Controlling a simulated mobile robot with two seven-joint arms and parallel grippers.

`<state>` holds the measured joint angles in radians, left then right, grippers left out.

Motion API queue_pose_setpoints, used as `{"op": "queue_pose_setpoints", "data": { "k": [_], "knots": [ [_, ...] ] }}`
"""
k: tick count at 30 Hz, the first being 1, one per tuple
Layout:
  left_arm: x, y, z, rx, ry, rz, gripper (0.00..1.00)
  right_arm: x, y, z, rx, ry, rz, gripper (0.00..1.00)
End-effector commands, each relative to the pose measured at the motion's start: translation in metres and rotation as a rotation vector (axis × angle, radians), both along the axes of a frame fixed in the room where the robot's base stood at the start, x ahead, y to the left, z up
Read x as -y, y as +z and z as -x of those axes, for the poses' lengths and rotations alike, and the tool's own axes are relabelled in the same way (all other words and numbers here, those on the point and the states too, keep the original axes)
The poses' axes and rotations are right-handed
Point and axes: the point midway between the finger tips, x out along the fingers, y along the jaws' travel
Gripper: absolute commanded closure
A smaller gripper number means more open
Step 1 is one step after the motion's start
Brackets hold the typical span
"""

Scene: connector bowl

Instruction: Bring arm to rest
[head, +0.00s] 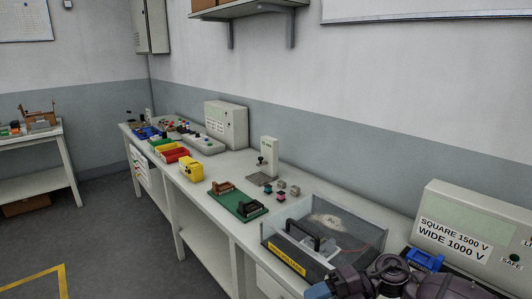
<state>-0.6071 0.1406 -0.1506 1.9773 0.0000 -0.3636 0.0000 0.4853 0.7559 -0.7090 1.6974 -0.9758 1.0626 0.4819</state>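One of my arms (390,275), dark grey with a blue part, shows at the bottom right edge. It is in front of the bench, just right of the clear-walled test box (372,245). Its gripper cannot be made out, and I cannot tell which arm it is. No fingers of either gripper show in the head view.
A long white bench (235,170) runs along the wall. It holds a green board (238,208), a yellow device (191,169), red and yellow bins (172,155), several small connectors (281,190) and a labelled grey unit (470,228). The floor (110,235) at left is clear.

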Motion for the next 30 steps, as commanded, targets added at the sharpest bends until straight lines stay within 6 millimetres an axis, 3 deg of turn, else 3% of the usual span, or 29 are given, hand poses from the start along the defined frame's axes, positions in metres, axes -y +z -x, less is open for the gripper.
{"op": "queue_pose_setpoints", "data": {
  "k": [5,11,14,20,26,30],
  "knots": [
    [0.000,-0.014,0.001,-0.004,0.000,-0.001,1.00,-0.019,-0.015,0.008,-0.114,-0.262,-0.291,0.57],
    [0.000,-0.027,0.002,-0.011,-0.001,-0.002,1.00,-0.004,-0.038,0.004,-0.270,-0.622,-0.526,0.57],
    [0.000,-0.033,0.002,-0.014,-0.002,-0.001,1.00,0.014,-0.058,0.004,-0.366,-0.821,-0.606,0.57],
    [0.000,-0.046,0.003,-0.020,-0.003,-0.002,1.00,0.064,-0.119,0.019,-0.588,-1.231,-0.686,0.57],
    [0.001,-0.057,0.003,-0.025,-0.006,-0.002,1.00,0.119,-0.196,0.066,-0.847,-1.624,-0.661,0.57],
    [0.001,-0.064,0.002,-0.028,-0.007,-0.002,1.00,0.148,-0.243,0.113,-1.026,-1.845,-0.602,0.57]
  ]
}}
